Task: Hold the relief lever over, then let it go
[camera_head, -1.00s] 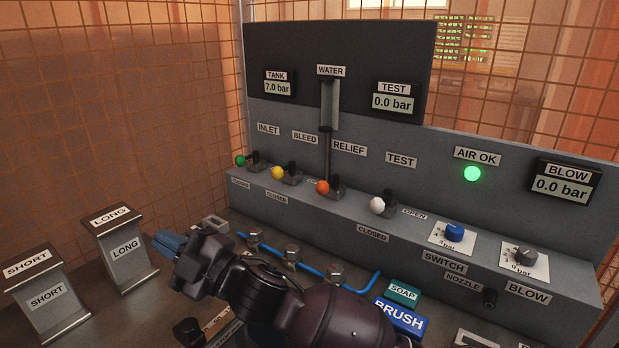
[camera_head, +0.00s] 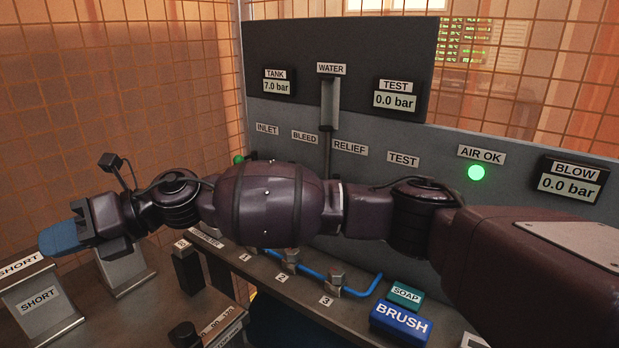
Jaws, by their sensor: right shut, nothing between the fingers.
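The relief lever with its orange knob is hidden behind my right arm; only its RELIEF label (camera_head: 350,147) shows on the grey panel (camera_head: 450,146). My right gripper (camera_head: 55,240), with blue fingers, is at the far left, shut and empty. It is near the SHORT stand (camera_head: 38,302), well away from the lever row. The TANK display (camera_head: 277,86) reads 7.0 bar and the TEST display (camera_head: 396,100) reads 0.0 bar. My left gripper is not in view.
My right arm spans the picture and covers most of the valve row; a bit of the green inlet knob (camera_head: 239,159) shows. The AIR OK lamp (camera_head: 476,172) is green. The SOAP block (camera_head: 405,294) and BRUSH block (camera_head: 400,322) lie at the front. A mesh fence stands behind.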

